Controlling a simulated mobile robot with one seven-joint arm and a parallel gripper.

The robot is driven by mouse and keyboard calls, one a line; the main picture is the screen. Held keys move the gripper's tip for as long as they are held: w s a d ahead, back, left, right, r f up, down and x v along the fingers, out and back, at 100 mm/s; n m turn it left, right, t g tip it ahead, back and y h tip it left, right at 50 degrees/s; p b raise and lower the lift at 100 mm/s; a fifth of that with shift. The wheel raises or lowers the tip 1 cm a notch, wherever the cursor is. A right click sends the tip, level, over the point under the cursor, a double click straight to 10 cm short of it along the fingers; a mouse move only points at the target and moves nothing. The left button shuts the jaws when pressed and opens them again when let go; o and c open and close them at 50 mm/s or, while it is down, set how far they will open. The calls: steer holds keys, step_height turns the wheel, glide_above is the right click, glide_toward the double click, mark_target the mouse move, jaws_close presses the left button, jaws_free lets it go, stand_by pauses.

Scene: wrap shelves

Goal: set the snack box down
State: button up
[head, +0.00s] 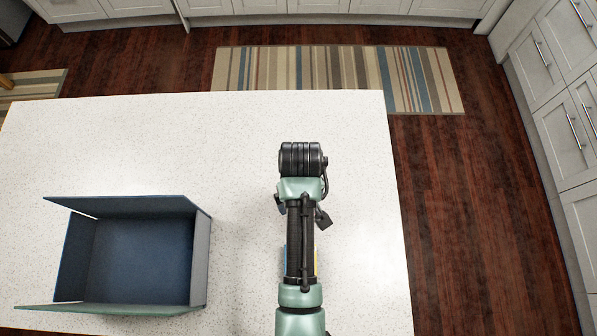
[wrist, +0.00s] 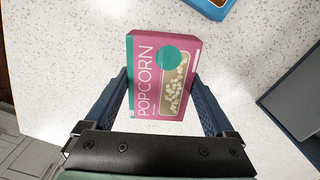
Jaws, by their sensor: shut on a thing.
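The snack box is a pink popcorn box (wrist: 150,85) with a teal side and a teal round patch. In the wrist view it lies between the two blue fingers of my gripper (wrist: 159,78), which is shut on it. Its printed face is turned to the wrist camera. I cannot tell whether its underside touches the white counter. In the head view my arm hides the box, and only bits of my gripper (head: 301,208) show beside the arm, over the right part of the counter.
The white speckled counter (head: 180,140) is bare at its back and middle. An open blue box (head: 140,260) with raised flaps stands at the front left; its edge shows in the wrist view (wrist: 293,95). A blue package (wrist: 212,6) lies near the popcorn box. The counter's right edge is close.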

steer(key=shift+f, duration=2.05)
